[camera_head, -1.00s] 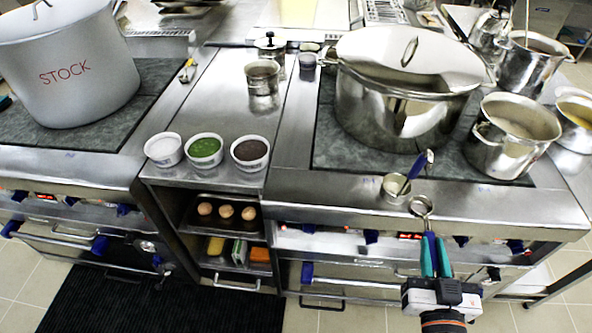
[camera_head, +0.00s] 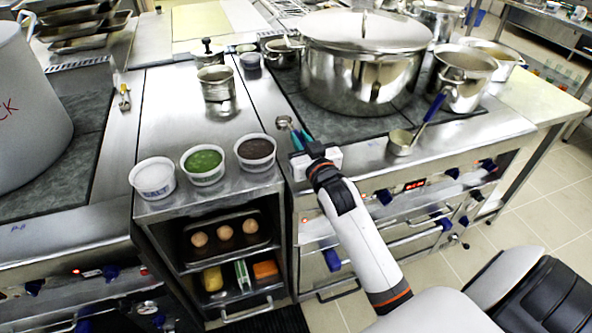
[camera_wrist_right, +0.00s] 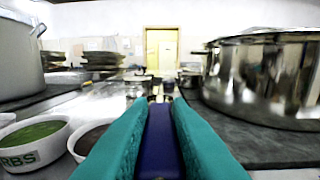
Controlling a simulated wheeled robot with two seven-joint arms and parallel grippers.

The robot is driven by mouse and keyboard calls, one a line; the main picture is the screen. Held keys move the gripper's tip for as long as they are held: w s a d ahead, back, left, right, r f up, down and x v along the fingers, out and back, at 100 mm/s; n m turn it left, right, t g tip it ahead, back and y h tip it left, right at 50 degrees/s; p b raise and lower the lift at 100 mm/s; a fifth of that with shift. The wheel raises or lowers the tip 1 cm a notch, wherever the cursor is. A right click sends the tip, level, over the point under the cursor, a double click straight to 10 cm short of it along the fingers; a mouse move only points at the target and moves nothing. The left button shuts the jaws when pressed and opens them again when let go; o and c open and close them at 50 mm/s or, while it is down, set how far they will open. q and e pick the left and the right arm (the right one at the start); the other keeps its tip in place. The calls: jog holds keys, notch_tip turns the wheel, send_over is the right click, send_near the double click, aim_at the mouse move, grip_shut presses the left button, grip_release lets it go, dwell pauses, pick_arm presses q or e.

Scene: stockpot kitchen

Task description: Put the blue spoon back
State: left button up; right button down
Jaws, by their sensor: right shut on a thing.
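My right gripper (camera_head: 302,138) has teal fingers, which also show in the wrist view (camera_wrist_right: 159,108). They are shut on the blue handle of the blue spoon (camera_wrist_right: 160,145). In the head view the metal bowl of the blue spoon (camera_head: 284,122) points away, just past the fingertips. The gripper and spoon are over the front of the counter, between the bowl of dark stuff and the big lidded pot. The spoon's height above the counter is hard to tell. My left gripper is not in view.
Three white bowls stand to the left: a white one (camera_head: 153,190), a green one (camera_head: 203,178) and a dark one (camera_head: 256,165). A big lidded pot (camera_head: 360,85) stands behind and right. A small metal pot (camera_head: 216,98) stands further back, with clear steel counter (camera_head: 165,110) beside it.

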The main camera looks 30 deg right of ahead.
jog(key=shift+m+h, duration=0.3)
jog(key=shift+h, duration=0.2)
jog(key=d+f, duration=0.1)
jog(key=w+d+f, duration=0.1)
jog(key=f, duration=0.1)
jog(key=w+d+f, duration=0.1)
jog(key=shift+d+f, duration=0.25)
jog(key=shift+f, duration=0.05)
jog(key=shift+f+b, duration=0.3)
jog(key=shift+f, duration=1.85)
jog(key=c, duration=1.3)
grip_release()
jog(key=shift+f, duration=0.1)
jog(key=shift+c, duration=0.2)
